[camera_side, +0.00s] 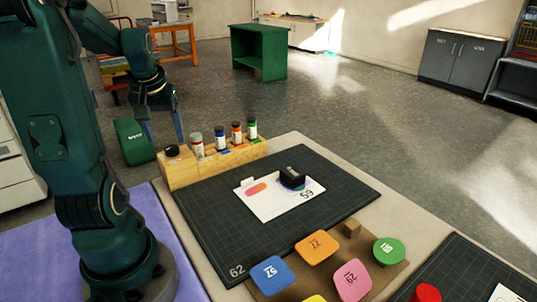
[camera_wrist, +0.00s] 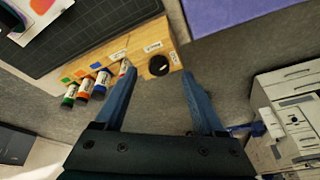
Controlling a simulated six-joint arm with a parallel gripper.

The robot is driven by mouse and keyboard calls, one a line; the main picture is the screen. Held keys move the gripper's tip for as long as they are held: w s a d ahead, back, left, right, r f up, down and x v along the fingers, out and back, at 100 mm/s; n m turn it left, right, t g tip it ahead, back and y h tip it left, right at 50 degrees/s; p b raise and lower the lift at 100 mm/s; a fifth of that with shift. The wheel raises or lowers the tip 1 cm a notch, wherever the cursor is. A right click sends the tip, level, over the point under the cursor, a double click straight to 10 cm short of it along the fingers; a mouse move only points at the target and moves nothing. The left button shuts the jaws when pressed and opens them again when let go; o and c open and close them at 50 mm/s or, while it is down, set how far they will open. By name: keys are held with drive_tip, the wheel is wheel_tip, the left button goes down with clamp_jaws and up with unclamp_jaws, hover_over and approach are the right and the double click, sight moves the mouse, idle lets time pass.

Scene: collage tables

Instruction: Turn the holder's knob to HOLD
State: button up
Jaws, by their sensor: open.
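The wooden holder (camera_side: 215,167) stands along the far left edge of the table. Its black round knob (camera_side: 172,151) is on the left end of its top; it also shows in the wrist view (camera_wrist: 158,65), with a small white label on either side, too small to read. A pale mark shows on the knob. Several capped bottles stand in the holder, such as one with an orange cap (camera_side: 237,132). My gripper (camera_side: 165,137) is open and empty, close to the knob and apart from it. In the wrist view its fingertips (camera_wrist: 157,73) are on either side of the knob's position.
A dark cutting mat (camera_side: 215,225) lies before the holder, with a white card (camera_side: 265,207) and a black object (camera_side: 292,177) on it. Colored numbered pieces, such as a blue one (camera_side: 272,275), lie on a brown board at the front. Floor is open behind the holder.

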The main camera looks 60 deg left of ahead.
sight(172, 147)
drive_tip(key=shift+s+a+r+m, duration=0.15)
drive_tip(key=shift+r+m, duration=0.1)
drive_tip(key=shift+m, duration=0.35)
drive_tip(key=shift+s+r+m, duration=0.1)
drive_tip(key=shift+r+m, duration=0.1)
drive_tip(key=shift+m, duration=0.4)
drive_tip(key=m, duration=0.1)
drive_tip(key=m+g, duration=0.1)
drive_tip(key=shift+a+r+m+h, duration=0.2)
drive_tip(key=shift+r+m+h, duration=0.05)
drive_tip(key=shift+m+h, duration=0.15)
drive_tip(key=m+g, duration=0.1)
drive_tip(key=m, duration=0.1)
drive_tip(key=a+m+g, duration=0.1)
drive_tip(key=m, duration=0.2)
drive_tip(key=w+m+g+h, duration=0.1)
drive_tip(key=m, duration=0.1)
drive_tip(key=shift+a+r+m, duration=0.15)
drive_tip(key=shift+r+m, duration=0.25)
drive_tip(key=w+m, duration=0.1)
drive_tip(key=w+f+m+g, duration=0.1)
drive_tip(key=w+m, duration=0.1)
drive_tip(key=shift+w+a+f+m+g, duration=0.2)
drive_tip(key=shift+f+m+g, duration=0.1)
drive_tip(key=shift+f, duration=0.1)
drive_tip(key=shift+d+f, duration=0.1)
drive_tip(key=shift+f, duration=0.2)
drive_tip(key=shift+x, duration=2.35)
